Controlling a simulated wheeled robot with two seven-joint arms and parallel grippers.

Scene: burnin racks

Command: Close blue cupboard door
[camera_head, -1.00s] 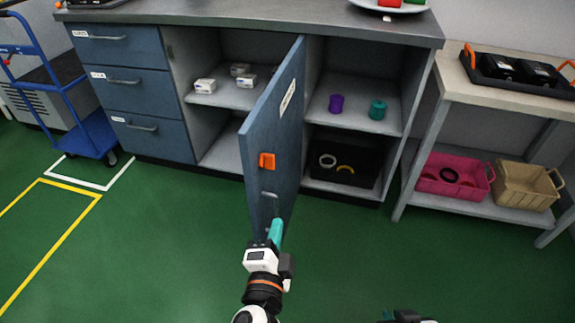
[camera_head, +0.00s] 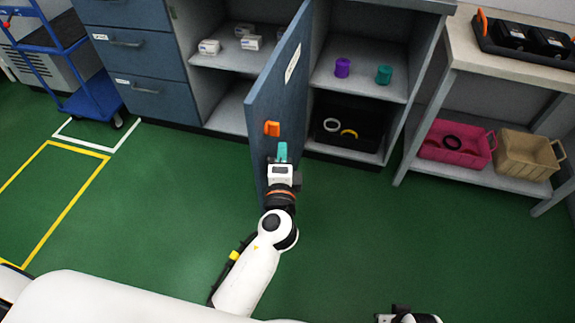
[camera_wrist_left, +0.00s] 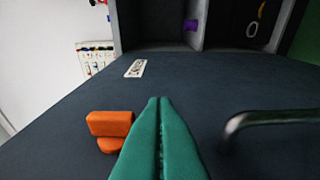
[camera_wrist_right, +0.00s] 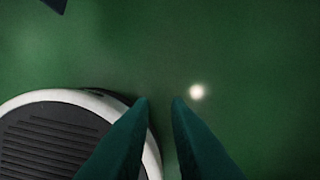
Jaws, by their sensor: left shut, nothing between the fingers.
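The blue cupboard door (camera_head: 285,90) stands wide open, swung out from the cabinet toward me. It carries an orange block (camera_head: 272,128), a white label and a metal handle. The orange block (camera_wrist_left: 110,128) and the handle (camera_wrist_left: 270,118) also show in the left wrist view. My left gripper (camera_head: 282,150) is shut and empty, its teal fingers at the door's face near the orange block. In the left wrist view its fingertips (camera_wrist_left: 160,100) lie between block and handle; I cannot tell whether they touch the door. My right gripper (camera_wrist_right: 161,100) is low over the floor, its fingers slightly apart.
The open cabinet (camera_head: 228,118) holds white boxes, a purple and a teal part, and a black bin (camera_head: 345,136). A bench (camera_head: 500,70) with pink and tan crates stands at right. A blue cart (camera_head: 90,100) stands at left. Green floor is clear in front.

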